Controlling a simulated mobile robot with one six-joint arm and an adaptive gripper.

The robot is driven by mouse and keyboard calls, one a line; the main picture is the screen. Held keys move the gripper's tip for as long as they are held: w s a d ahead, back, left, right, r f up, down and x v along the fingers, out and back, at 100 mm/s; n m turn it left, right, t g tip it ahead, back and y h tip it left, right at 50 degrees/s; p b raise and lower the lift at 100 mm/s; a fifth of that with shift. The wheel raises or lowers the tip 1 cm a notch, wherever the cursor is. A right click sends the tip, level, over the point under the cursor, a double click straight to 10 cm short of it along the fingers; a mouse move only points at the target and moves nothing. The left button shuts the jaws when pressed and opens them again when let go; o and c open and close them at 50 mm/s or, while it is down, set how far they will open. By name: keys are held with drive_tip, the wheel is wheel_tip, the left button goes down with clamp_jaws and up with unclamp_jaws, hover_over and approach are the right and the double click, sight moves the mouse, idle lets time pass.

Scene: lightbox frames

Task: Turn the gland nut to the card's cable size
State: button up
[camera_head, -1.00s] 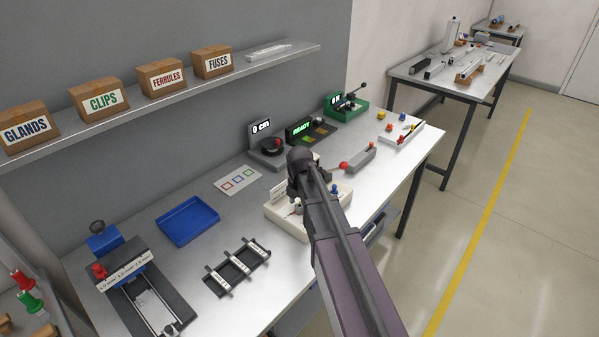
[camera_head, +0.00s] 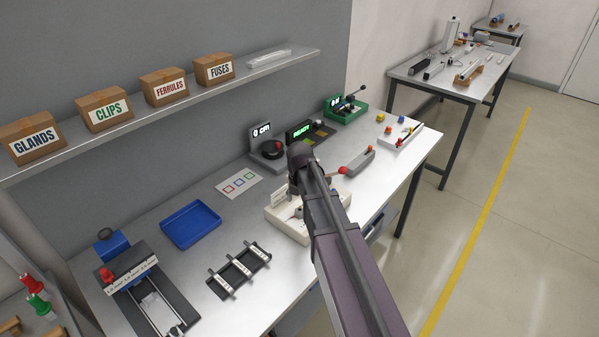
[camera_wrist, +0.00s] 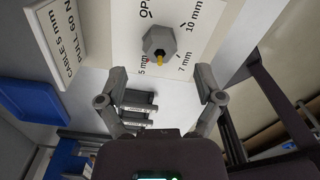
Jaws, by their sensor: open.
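The gland nut (camera_wrist: 160,42) is a grey hexagon on a white panel (camera_wrist: 120,28) in the wrist view. A yellow piece (camera_wrist: 160,62) shows at its lower edge, on the side of the 5 mm and 7 mm marks. The panel reads OP… (cut off), 10 mm, 7 mm and 5 mm around the nut. The card (camera_wrist: 62,40) at left reads CABLE 5 mm, PULL 60 N. My gripper (camera_wrist: 160,86) is open and empty, its fingers apart and below the nut in the picture, not touching it. In the head view my arm hides the fingers and nut; part of the white fixture (camera_head: 290,225) shows.
A blue tray (camera_head: 190,224), a dark rack (camera_head: 238,268) and a clamp device (camera_head: 145,285) stand left on the bench. A 0 cm display unit (camera_head: 268,150), a READY unit (camera_head: 305,132) and a red-knobbed lever (camera_head: 355,160) stand near my arm. Labelled boxes sit on the shelf (camera_head: 190,110).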

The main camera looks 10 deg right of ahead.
sight(301, 219)
wheel_tip(301, 219, up, 10)
drive_tip(key=p, duration=0.9)
idle(0.6)
drive_tip(key=s+f+m+b, duration=0.1)
drive_tip(key=s+f+m, duration=0.1)
drive_tip(key=s+m, duration=0.6)
drive_tip(key=s+f+m+b, duration=0.1)
drive_tip(key=s+m, duration=0.7)
drive_tip(key=m, duration=1.2)
drive_tip(key=shift+f+b, duration=0.4)
drive_tip(key=shift+b, duration=0.35)
